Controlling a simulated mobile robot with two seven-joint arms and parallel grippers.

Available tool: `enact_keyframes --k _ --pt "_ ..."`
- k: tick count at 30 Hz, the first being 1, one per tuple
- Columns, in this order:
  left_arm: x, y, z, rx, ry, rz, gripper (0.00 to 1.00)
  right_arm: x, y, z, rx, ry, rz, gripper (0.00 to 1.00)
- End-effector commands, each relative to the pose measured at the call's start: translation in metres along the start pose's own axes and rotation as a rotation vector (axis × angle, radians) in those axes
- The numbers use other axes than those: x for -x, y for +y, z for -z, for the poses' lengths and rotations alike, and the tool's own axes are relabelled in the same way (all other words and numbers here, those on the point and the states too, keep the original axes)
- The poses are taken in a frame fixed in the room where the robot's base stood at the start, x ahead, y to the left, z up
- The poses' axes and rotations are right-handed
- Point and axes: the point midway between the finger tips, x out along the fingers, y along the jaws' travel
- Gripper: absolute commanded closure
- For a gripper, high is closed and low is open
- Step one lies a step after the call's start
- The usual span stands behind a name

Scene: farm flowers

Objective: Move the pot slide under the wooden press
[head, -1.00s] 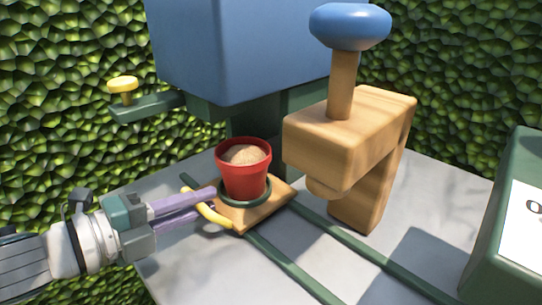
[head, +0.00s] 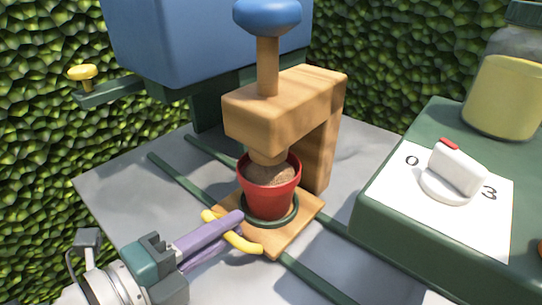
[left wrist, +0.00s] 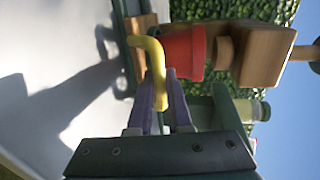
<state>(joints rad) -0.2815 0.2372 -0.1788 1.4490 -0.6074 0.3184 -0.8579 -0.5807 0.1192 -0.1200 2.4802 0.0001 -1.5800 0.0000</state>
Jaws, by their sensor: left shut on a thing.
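The pot slide (head: 285,239) is a wooden plate on green rails with a dark ring and a yellow handle (head: 246,243). A red pot (head: 268,197) filled with brown soil stands upright in the ring. The wooden press (head: 285,104) with its blue knob (head: 267,14) stands over the pot, and its round plunger is just above or at the soil; I cannot tell if they touch. My left gripper (head: 238,226) is shut on the yellow handle, which also shows in the left wrist view (left wrist: 155,72). My right gripper is out of view.
A blue hopper (head: 200,35) on a green stand with a yellow knob (head: 82,72) is behind. At right, a green box (head: 375,222) carries a white dial (head: 457,172) and a jar (head: 503,95). The rails (head: 312,275) run on to the lower right.

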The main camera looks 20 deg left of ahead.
Motion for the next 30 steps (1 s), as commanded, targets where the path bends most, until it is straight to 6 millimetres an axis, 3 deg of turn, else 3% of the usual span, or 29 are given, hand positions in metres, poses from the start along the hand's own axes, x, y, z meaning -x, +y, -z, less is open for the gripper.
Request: enact_keyframes --k 8,9,16,25,30 --pt "0.000 -0.001 0.000 0.000 0.001 0.002 1.00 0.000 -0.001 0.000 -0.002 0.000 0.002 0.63" --pt "0.000 -0.001 0.000 0.000 0.001 0.002 0.78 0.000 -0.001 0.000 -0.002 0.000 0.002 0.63" --pt "0.000 0.000 0.000 0.000 0.000 0.001 0.53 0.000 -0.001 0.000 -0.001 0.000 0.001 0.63" --pt "0.004 0.000 0.000 0.000 0.000 -0.001 0.53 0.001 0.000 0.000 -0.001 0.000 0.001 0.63" --pt "0.029 0.000 0.000 -0.001 0.000 -0.004 0.53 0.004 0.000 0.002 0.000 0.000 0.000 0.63"
